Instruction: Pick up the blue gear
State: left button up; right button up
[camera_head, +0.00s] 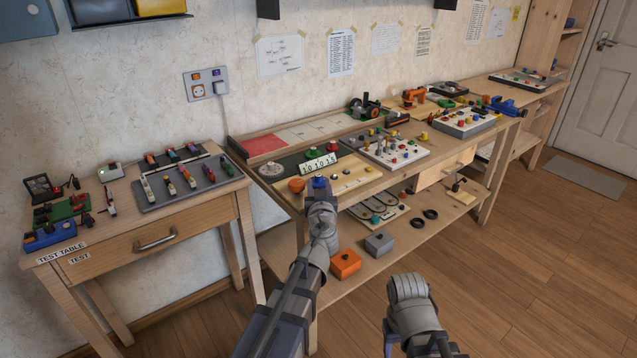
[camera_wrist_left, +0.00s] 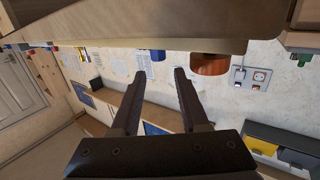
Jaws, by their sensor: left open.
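The blue gear (camera_head: 319,183) is a small blue piece at the front edge of the wooden workbench, just right of a round orange piece (camera_head: 296,185). In the left wrist view, which is tipped over, the blue gear (camera_wrist_left: 158,55) shows at the board's edge, beyond and between the fingertips. My left gripper (camera_wrist_left: 161,73) is open with nothing between its fingers. In the head view my left wrist is just in front of the blue gear and hides the fingers. The blue gear's lower part is hidden there. My right arm shows at the bottom, without its fingers.
The orange piece (camera_wrist_left: 209,64) is close beside the blue gear. A pale board with knobs (camera_head: 395,150) lies farther right on the bench. An orange box (camera_head: 345,263) and a grey box (camera_head: 379,243) sit on the lower shelf. A test table (camera_head: 150,215) stands left.

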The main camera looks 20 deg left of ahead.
aim_at(319, 177)
pick_arm(q)
jog(key=x, duration=0.4)
jog(key=shift+w+f+b, duration=0.35)
jog(key=shift+c, duration=0.2)
grip_shut()
